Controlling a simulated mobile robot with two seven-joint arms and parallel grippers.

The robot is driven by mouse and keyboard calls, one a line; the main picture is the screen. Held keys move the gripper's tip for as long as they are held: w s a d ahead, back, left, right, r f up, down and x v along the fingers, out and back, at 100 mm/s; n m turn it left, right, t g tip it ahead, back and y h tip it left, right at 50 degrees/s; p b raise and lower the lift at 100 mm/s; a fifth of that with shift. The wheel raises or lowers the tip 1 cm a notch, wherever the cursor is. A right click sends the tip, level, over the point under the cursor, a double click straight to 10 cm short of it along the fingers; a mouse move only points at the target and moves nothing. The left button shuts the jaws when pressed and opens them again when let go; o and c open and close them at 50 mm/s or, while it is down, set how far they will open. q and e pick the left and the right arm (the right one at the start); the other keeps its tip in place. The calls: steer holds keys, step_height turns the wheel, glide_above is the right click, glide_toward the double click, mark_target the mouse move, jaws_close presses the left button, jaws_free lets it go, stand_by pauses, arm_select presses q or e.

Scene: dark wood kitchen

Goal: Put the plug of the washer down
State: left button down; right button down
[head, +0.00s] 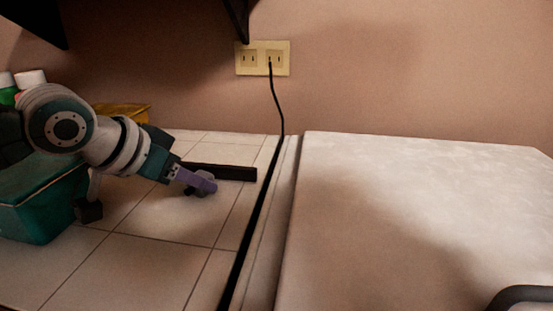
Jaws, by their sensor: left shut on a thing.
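My left gripper (205,183) reaches in from the left over the tiled counter. Its purple fingers are shut on a small dark thing (194,191), mostly hidden by the fingers. It may be the plug, but I cannot tell for sure. I cannot see a cord running from it. The white washer top (400,200) fills the right side. My right gripper is not in view.
A teal box (40,215) stands at the left, with bottles (30,79) behind it. A dark bar (225,172) lies on the counter just beyond the gripper. A dark gap separates counter and washer. The front counter tiles (140,265) are clear. A dark curved shape (525,292) shows at bottom right.

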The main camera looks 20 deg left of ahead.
arm_select(q)
steer(key=shift+c, duration=2.3)
jaws_free()
steer(key=shift+r, duration=0.1)
steer(key=shift+r, duration=0.35)
steer(key=p+v, duration=0.4)
steer(key=v, duration=0.8)
steer(key=shift+r, duration=0.1)
steer(key=s+d+r+g+y+p, duration=0.1)
steer(key=s+d+r+g+p, duration=0.2)
steer(key=s+d+p, duration=0.45)
steer(key=s+d+r+g+p, duration=0.2)
steer(key=s+d+r+p, duration=0.15)
steer(key=s+p, duration=0.55)
step_height(320, 180, up, 37)
steer(key=s+p, duration=0.1)
steer(key=p, duration=3.5)
steer(key=shift+s+d+p, duration=0.25)
steer(key=shift+d+p, duration=0.05)
steer(key=shift+d, duration=0.1)
